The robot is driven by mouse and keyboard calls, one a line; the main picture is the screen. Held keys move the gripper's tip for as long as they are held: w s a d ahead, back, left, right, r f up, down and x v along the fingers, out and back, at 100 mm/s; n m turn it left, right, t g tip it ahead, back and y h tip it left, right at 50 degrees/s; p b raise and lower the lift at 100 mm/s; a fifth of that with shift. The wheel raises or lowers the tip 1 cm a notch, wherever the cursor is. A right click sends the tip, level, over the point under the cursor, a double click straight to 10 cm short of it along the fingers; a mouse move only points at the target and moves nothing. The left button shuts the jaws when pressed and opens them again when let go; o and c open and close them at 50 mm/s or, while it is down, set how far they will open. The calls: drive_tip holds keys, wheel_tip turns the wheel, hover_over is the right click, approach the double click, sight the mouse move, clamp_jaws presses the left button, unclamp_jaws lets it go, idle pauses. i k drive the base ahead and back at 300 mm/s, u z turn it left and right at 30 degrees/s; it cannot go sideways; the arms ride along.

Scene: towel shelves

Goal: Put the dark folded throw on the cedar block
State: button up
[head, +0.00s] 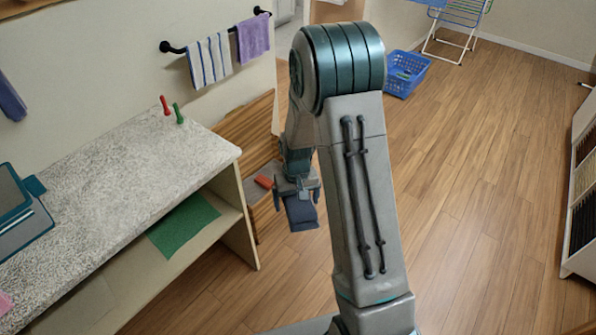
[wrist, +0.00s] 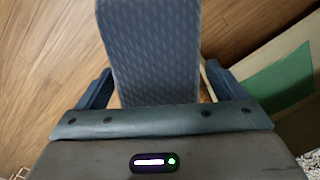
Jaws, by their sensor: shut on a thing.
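My gripper (head: 297,190) is shut on the dark folded throw (head: 301,212), a dark blue-grey piece hanging below the jaws over the wooden floor. In the wrist view the throw (wrist: 150,50) is a patterned strip reaching up and away from between my two fingers (wrist: 160,88). A small orange-red block (head: 264,182) lies just left of my gripper, by the wooden slatted unit; I cannot tell whether it is the cedar block. My arm hides part of that area.
A speckled counter (head: 110,185) stands at left, with a green cloth (head: 184,225) on its lower shelf. A slatted wooden unit (head: 240,130) is behind it. A blue basket (head: 406,73) stands on the floor at the back. The floor (head: 480,190) at right is clear.

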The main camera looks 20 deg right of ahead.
sight(263, 180)
drive_tip(key=z, duration=0.7)
drive_tip(key=i, duration=1.7)
drive_tip(key=u, duration=1.1)
drive_tip(key=i, duration=0.3)
drive_tip(key=u, duration=0.2)
